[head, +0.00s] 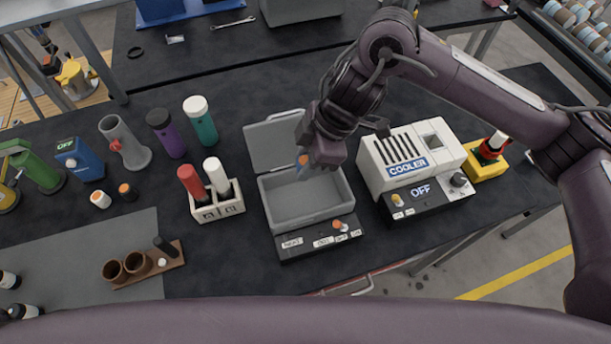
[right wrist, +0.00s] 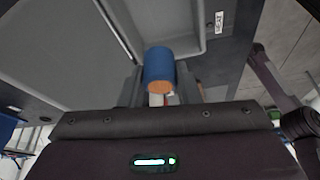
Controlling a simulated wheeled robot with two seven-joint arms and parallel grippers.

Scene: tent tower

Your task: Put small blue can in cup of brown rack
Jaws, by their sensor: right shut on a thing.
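The small blue can (right wrist: 159,64), with an orange end, is between the fingers of my right gripper (right wrist: 160,88) in the right wrist view. In the head view my right gripper (head: 307,163) is shut on the can (head: 303,172) and holds it over the open grey box; the gripper hides part of the can. The brown rack (head: 150,271) lies at the lower left on a grey mat. Two of its round cups look empty, and a black cylinder (head: 165,246) stands tilted at its right end. My left gripper is not in view.
The grey box (head: 278,219) has its lid raised behind it. A white holder (head: 217,212) with a red and a white bottle stands between box and rack. The cooler (head: 408,164) is right of the box.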

